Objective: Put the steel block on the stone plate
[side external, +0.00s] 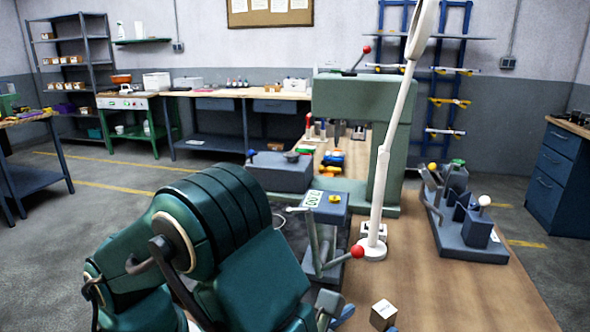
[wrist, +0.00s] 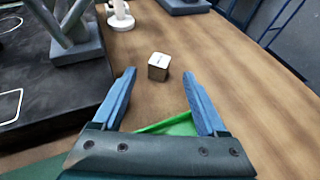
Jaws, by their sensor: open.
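The steel block (side external: 383,314) is a small pale cube with dark marking, resting on the wooden bench top at the bottom of the side view. In the wrist view the block (wrist: 158,66) shows just beyond my fingertips, between their lines and apart from both. My gripper (wrist: 159,74) is open and empty, its two blue fingers spread. In the side view only part of it shows at the bottom edge, left of the block. A dark slab with white outlines, which looks like the stone plate (wrist: 60,102), lies left of the block; my arm hides much of it in the side view.
A grey-based fixture (side external: 325,235) with a red-knobbed lever stands on the dark slab. A white lamp (side external: 372,248) stands behind the block. A grey lever device (side external: 470,240) sits on the right. A green strip (wrist: 178,125) shows between my fingers. Bench right of the block is clear.

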